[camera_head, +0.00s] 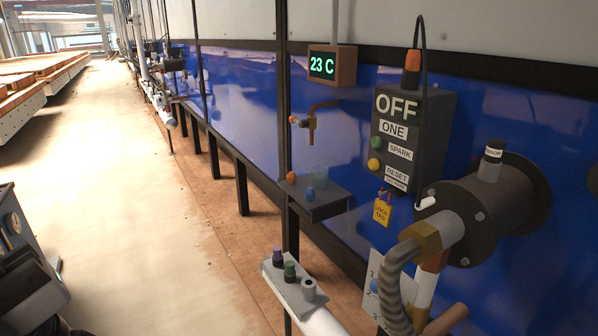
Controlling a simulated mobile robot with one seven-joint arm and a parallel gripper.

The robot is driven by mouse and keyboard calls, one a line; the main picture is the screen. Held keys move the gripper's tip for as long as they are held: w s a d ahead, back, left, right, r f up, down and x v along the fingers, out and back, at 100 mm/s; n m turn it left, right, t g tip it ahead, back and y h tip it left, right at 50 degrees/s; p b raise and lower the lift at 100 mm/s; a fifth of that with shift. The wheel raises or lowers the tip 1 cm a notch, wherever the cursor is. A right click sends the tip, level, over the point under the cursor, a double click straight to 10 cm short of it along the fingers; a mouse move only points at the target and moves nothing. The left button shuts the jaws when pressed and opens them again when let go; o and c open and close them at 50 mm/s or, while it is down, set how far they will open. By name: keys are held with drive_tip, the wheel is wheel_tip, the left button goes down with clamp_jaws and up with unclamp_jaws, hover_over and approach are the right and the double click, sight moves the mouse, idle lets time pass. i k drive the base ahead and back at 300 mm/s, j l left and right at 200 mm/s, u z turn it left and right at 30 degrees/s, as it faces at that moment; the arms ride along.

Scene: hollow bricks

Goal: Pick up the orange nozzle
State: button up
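A small rounded orange piece (291,178) sits at the left end of a dark wall shelf (328,208). It may be the orange nozzle, but it is too small to make out its shape. A blue piece (308,194) is in front of it, and a clear bluish cup-like thing (320,173) stands to its right. Above the shelf, a copper-orange pipe fitting (312,122) with an orange end juts from the blue wall. My gripper is not in view.
A grey rack (275,279) below the shelf holds purple, green and grey pieces. At right are an OFF control box (434,120), a yellow lock tag (382,212) and a dark cylinder (505,205) with a thick hose (392,285). The floor (130,200) at left is mostly clear.

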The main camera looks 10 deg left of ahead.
sight(290, 177)
drive_tip(key=i+j+z, duration=0.1)
drive_tip(key=i+j, duration=0.15)
drive_tip(key=i+j+z, duration=0.15)
drive_tip(key=j, duration=0.25)
drive_tip(key=i+j+z, duration=0.1)
drive_tip(key=i+j, duration=0.2)
drive_tip(key=i+j+z, duration=0.1)
drive_tip(key=j, duration=0.3)
drive_tip(key=i+j+z, duration=0.15)
drive_tip(key=j, duration=0.25)
drive_tip(key=i, duration=0.65)
